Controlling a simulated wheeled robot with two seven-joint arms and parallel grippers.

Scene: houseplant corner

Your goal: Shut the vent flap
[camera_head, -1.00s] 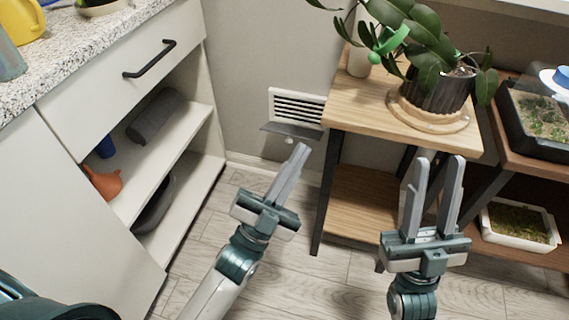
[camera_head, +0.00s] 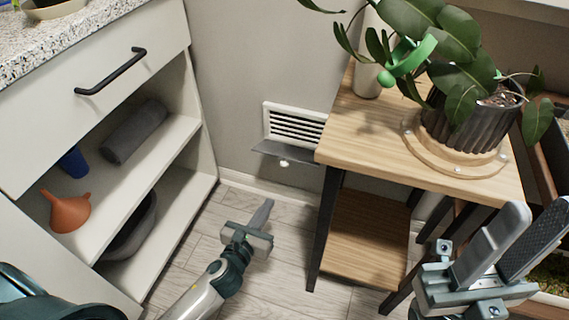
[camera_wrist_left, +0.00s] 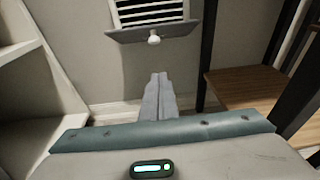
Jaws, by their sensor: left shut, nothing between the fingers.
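The wall vent (camera_head: 294,126) is a white louvred grille low on the wall, left of the wooden plant stand. Its grey flap (camera_head: 286,152) hangs open, sticking out from the lower edge, with a small white knob (camera_head: 284,163) under it. In the left wrist view the flap (camera_wrist_left: 128,35) and knob (camera_wrist_left: 154,39) show ahead of the fingers. My left gripper (camera_head: 264,208) is shut and empty, below the flap and apart from it; it also shows in the left wrist view (camera_wrist_left: 159,82). My right gripper (camera_head: 520,228) is open and empty at the lower right.
The plant stand (camera_head: 350,135) carries a potted plant (camera_head: 470,125) close to the right of the vent. An open-shelved cabinet (camera_head: 165,150) with an orange funnel (camera_head: 66,210) stands at the left. Bare floor (camera_head: 285,225) lies between them.

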